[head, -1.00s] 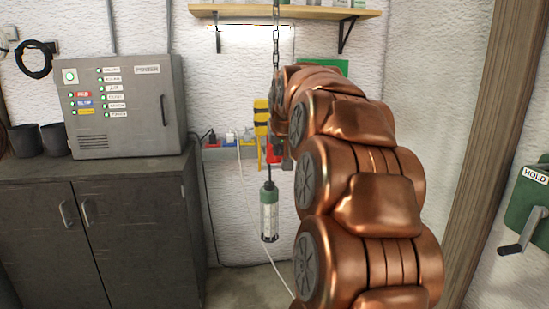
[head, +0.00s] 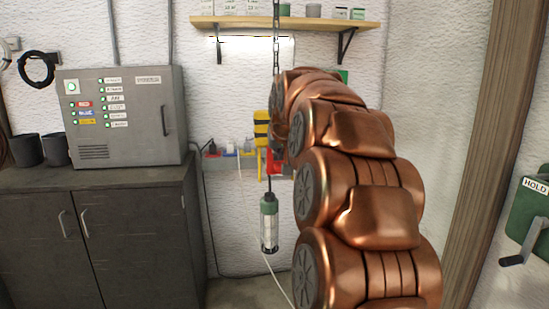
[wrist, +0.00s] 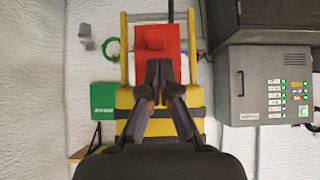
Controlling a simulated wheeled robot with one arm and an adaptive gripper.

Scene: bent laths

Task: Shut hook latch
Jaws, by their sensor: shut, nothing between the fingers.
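A yellow body with dark bands (wrist: 126,98) fills the middle of the wrist view, which looks upside down. A red part (wrist: 155,37) lies between its two yellow sides. I cannot make out a separate hook or latch. My gripper (wrist: 160,70) has its fingertips together, empty, in front of the red part's edge. Whether they touch it is unclear. In the head view the yellow body (head: 261,128) and red part (head: 274,161) show beside my copper arm, which hides the gripper and much of them.
A chain (head: 276,45) hangs from above, and a green-capped cylinder (head: 269,222) hangs on a cord below. A grey power box (head: 122,115) stands on a dark cabinet (head: 90,230) at left. A shelf (head: 280,23) is above; a green crank box (head: 530,215) is at right.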

